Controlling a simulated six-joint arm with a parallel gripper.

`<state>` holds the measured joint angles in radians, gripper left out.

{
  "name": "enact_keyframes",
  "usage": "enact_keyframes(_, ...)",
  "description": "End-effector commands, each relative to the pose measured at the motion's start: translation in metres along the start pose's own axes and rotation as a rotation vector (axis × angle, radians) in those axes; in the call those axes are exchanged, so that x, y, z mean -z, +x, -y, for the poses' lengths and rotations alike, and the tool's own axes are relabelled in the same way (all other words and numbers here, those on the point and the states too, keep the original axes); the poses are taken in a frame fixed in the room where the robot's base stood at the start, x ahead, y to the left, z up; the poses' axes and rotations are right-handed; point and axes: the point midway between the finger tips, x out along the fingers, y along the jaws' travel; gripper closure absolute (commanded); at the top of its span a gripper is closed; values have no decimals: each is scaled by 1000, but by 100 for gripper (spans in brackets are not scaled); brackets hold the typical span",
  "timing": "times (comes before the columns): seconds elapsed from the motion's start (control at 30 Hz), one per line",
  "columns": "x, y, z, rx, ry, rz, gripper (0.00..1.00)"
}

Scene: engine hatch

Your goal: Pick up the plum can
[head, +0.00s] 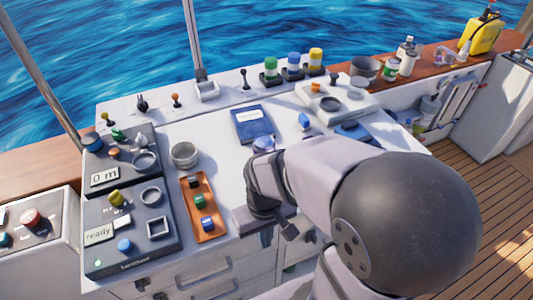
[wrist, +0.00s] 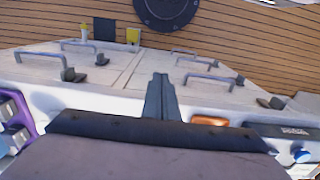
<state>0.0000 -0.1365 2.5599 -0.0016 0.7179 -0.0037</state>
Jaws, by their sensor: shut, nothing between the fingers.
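I cannot make out a plum-coloured can in the head view. In the wrist view a purple-edged object (wrist: 14,118) is cut off at the left edge, and I cannot tell what it is. My gripper (wrist: 160,77) has its fingers together and nothing between them. In the head view my dark wrist (head: 264,203) is at the counter's front edge, and my arm hides part of the counter behind it.
Green-, blue- and yellow-topped jars (head: 293,62) stand at the back. Cans (head: 391,68) line the wooden ledge.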

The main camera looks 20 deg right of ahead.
Motion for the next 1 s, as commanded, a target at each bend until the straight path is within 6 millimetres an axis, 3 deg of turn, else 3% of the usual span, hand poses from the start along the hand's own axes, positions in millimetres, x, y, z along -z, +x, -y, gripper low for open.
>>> enact_keyframes(0.4, 0, 0, 0, 0, 0, 0, 100)
enact_keyframes(0.47, 0, 0, 0, 0, 0, 0, 88)
enact_keyframes(0.7, 0, 0, 0, 0, 0, 0, 31)
enact_keyframes(0.73, 0, 0, 0, 0, 0, 0, 27)
enact_keyframes(1.0, 0, 0, 0, 0, 0, -1, 27)
